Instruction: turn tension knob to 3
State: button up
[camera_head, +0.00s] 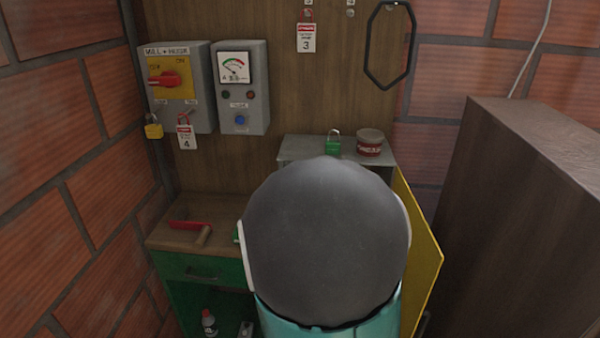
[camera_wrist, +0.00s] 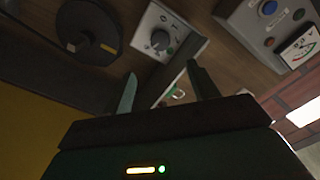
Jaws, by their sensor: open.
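A dark round knob (camera_wrist: 160,40), which looks like the tension knob, sits on a light grey panel (camera_wrist: 181,28) in the wrist view. Marks surround the knob, but they are too small to read, so I cannot tell its setting. My gripper (camera_wrist: 162,70) is open and empty. Its two fingers point toward the panel, with the knob just beyond the fingertips in the picture and apart from them. In the head view my own arm's large grey and teal link covers the middle, and neither the gripper nor the knob shows.
A dark disc (camera_wrist: 88,38) lies left of the panel. A switch box (camera_head: 178,87) and gauge box (camera_head: 240,87) hang on the wooden wall. A green padlock (camera_head: 333,146) and tin (camera_head: 370,142) stand on a grey top. A yellow panel (camera_head: 419,250) and brown cabinet (camera_head: 530,200) bound the right.

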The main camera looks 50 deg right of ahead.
jog(key=x, duration=1.3)
jog(key=shift+d, duration=0.2)
jog(key=shift+w, duration=0.15)
jog(key=c, duration=1)
